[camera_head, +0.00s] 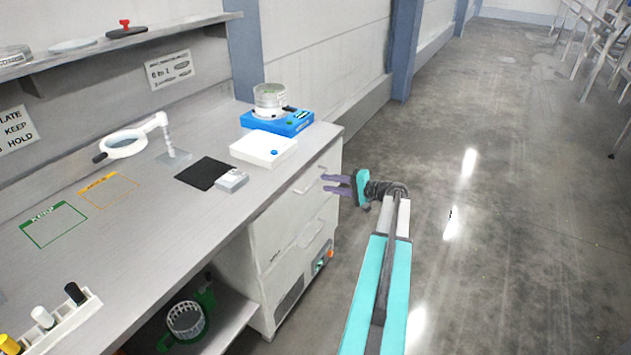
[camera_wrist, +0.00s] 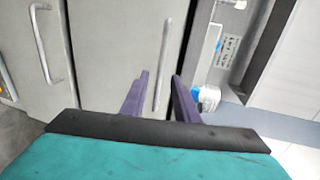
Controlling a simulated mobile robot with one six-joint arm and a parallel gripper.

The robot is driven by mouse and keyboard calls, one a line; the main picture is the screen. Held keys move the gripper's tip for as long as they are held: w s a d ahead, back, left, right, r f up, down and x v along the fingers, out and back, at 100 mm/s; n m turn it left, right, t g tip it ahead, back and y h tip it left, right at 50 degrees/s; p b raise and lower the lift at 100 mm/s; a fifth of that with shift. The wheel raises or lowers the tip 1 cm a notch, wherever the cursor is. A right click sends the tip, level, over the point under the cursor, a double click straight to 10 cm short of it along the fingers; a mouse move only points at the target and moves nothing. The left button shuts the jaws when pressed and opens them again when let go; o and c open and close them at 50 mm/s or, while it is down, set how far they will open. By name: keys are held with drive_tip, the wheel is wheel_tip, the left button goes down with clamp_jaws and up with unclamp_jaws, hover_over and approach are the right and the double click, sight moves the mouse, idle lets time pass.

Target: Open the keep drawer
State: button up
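The pale cabinet under the bench has a top drawer (camera_head: 295,197) with a bar handle (camera_head: 310,181), and a lower front (camera_head: 297,245) with its own handle (camera_head: 311,234). Both fronts look closed. I cannot read a label saying which is the keep drawer. My gripper (camera_head: 335,184) is open, its two purple fingers pointing at the top drawer's handle. In the wrist view the handle (camera_wrist: 163,65) lies ahead, in line with the gap between the fingers (camera_wrist: 160,98). I cannot tell whether they touch it. The lower handle (camera_wrist: 40,45) is at left.
The bench top above holds a white box (camera_head: 263,149), a blue device (camera_head: 277,122) with a clear round container, a black mat (camera_head: 206,173) and a magnifier (camera_head: 124,144). A green-framed basket (camera_head: 185,320) stands on a low shelf.

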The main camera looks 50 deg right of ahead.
sight(316, 180)
drive_tip(key=shift+p+x, duration=0.65)
drive_tip(key=shift+x, duration=2.5)
